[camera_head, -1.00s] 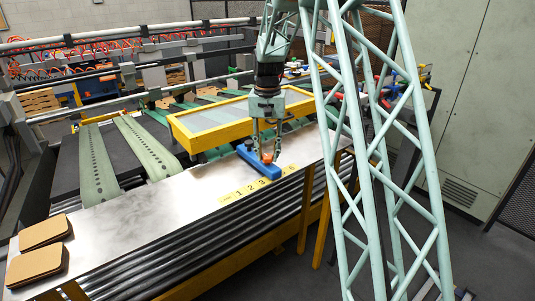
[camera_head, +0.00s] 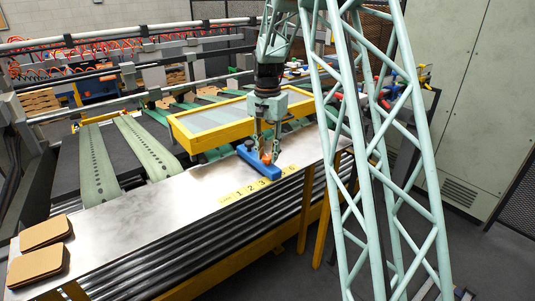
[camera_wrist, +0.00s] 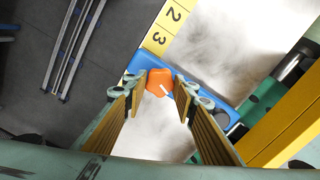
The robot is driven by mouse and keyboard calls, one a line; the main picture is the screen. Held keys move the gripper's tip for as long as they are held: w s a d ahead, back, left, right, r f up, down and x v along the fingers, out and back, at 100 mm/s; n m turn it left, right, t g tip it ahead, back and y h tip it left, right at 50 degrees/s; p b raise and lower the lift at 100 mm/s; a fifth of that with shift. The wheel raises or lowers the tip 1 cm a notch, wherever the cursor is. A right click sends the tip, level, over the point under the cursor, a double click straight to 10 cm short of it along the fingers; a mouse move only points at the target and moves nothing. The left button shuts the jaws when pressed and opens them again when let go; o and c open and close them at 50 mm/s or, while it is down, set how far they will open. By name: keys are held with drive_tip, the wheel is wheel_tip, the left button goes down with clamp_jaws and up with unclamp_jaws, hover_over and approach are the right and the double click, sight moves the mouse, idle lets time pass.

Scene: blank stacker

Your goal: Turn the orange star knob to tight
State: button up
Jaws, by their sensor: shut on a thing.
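The orange star knob (camera_head: 265,158) sits on a blue block (camera_head: 247,155) on the bright metal table. In the wrist view the knob (camera_wrist: 158,80) lies between my two fingertips and carries a short white mark. My gripper (camera_head: 266,153) points down over the block and is shut on the knob. The fingers also show in the wrist view (camera_wrist: 160,88), one on each side of the knob. The blue block (camera_wrist: 222,112) runs beneath the knob and fingertips. The knob's far side and any tight marking cannot be made out.
A yellow scale strip (camera_head: 245,190) with numbers lies beside the block at the table's front edge. A yellow-framed panel (camera_head: 215,120) stands just behind. Brown boards (camera_head: 42,248) lie at the table's left end. The metal table (camera_head: 130,210) between is clear.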

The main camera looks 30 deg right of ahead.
sight(267, 157)
drive_tip(key=m, duration=0.3)
drive_tip(key=shift+m, duration=0.4)
drive_tip(key=m, duration=0.3)
drive_tip(key=shift+m+p, duration=0.3)
drive_tip(key=m, duration=0.6)
drive_tip(key=shift+m, duration=0.3)
drive_tip(key=o, duration=0.9)
drive_tip(key=shift+c, duration=0.2)
drive_tip(key=shift+r, duration=0.1)
wheel_tip(267, 157, up, 12)
idle(0.5)
idle(0.3)
